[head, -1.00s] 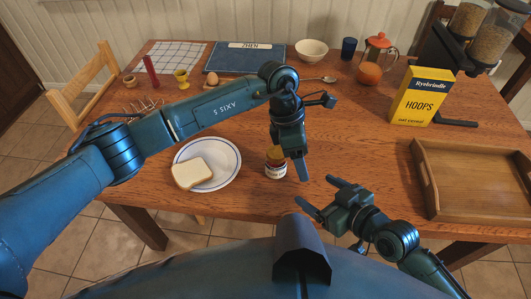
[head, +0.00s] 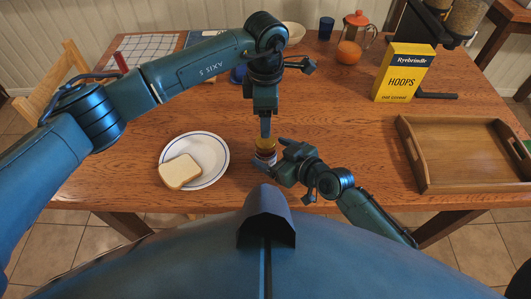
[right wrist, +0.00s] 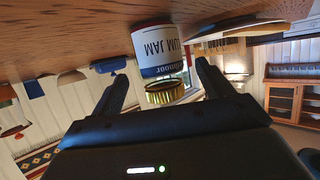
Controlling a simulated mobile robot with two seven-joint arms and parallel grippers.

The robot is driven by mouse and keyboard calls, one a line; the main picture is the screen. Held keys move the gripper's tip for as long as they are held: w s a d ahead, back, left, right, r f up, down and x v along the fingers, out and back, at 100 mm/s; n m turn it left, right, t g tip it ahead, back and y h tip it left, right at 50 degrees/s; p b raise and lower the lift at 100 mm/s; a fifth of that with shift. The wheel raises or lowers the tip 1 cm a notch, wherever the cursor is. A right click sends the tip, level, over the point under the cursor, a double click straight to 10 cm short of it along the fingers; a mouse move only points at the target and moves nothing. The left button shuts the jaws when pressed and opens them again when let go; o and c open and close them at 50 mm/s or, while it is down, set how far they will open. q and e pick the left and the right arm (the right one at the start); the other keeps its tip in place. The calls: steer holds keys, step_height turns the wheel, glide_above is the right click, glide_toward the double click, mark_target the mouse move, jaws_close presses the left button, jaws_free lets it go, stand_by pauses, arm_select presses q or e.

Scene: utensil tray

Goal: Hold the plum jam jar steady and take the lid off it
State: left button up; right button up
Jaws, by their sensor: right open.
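The plum jam jar (head: 264,157) stands upright on the table with its gold lid (head: 265,143) on. The right wrist view shows its "PLUM JAM" label (right wrist: 163,48) and the ridged lid (right wrist: 165,93), tipped over in the picture. My right gripper (head: 271,154) is open, level with the jar from the right, its fingers pointing at the jar's two sides; the jar shows between them without clear contact. My left gripper (head: 265,128) points straight down just above the lid. Its fingers line up in the head view, so their gap is hidden.
A white plate (head: 216,152) with a slice of bread (head: 180,172) lies left of the jar. A wooden tray (head: 406,150) is at the right, with a yellow cereal box (head: 402,72) behind it. The table between jar and tray is mostly clear.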

mark_target(266, 141)
steer(key=shift+x, duration=1.5)
steer(key=c, duration=1.7)
arm_select(q)
steer(key=shift+m, duration=0.3)
arm_select(e)
jaws_close()
arm_select(q)
steer(key=m, duration=0.8)
steer(key=shift+f, duration=4)
steer(key=shift+c, duration=0.4)
